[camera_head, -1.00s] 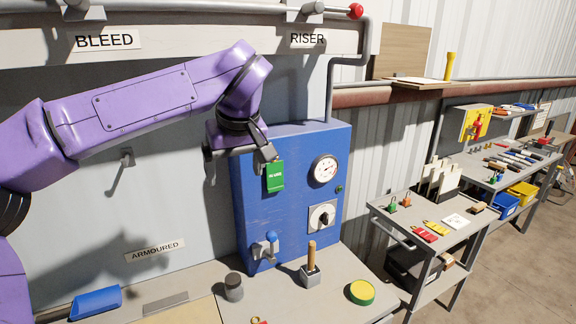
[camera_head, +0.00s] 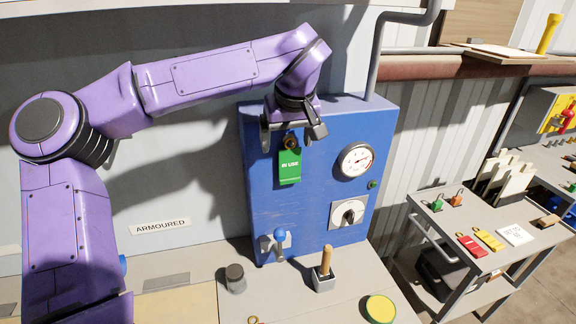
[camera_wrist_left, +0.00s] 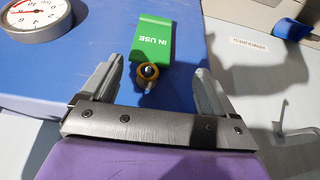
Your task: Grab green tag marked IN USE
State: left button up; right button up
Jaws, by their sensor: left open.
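The green tag (camera_head: 289,168) marked IN USE hangs on the front of the blue cabinet (camera_head: 310,225), near its upper left. In the left wrist view the tag (camera_wrist_left: 164,40) shows with a brass ring (camera_wrist_left: 148,72) at its top, around a small peg. My left gripper (camera_head: 293,130) is at the top of the tag. In the left wrist view its two fingers (camera_wrist_left: 154,85) are apart, one on each side of the ring, with gaps on both sides. Nothing is held. My right gripper is not in view.
A pressure gauge (camera_head: 356,160) and a rotary switch (camera_head: 348,213) sit on the cabinet to the right of the tag. Below are a blue-knobbed lever (camera_head: 279,237) and a wooden-handled tool (camera_head: 326,263) on the bench. A cart (camera_head: 462,262) with tags stands at the right.

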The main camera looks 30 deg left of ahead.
aim_at(290, 161)
pick_arm(q)
jog(key=f, duration=0.1)
jog(key=w+f, duration=0.1)
jog(key=f, duration=0.1)
jog(key=w+f+p, duration=0.1)
jog(key=f, duration=0.1)
jog(key=shift+w, duration=0.25)
jog(key=shift+s+f, duration=0.1)
jog(key=shift+s+a, duration=0.2)
jog(key=shift+s, duration=0.15)
jog(key=shift+w+d, duration=0.15)
jog(key=shift+w, duration=0.05)
jog(key=c, duration=1)
jog(key=shift+c, duration=0.2)
jog(key=shift+s, duration=0.1)
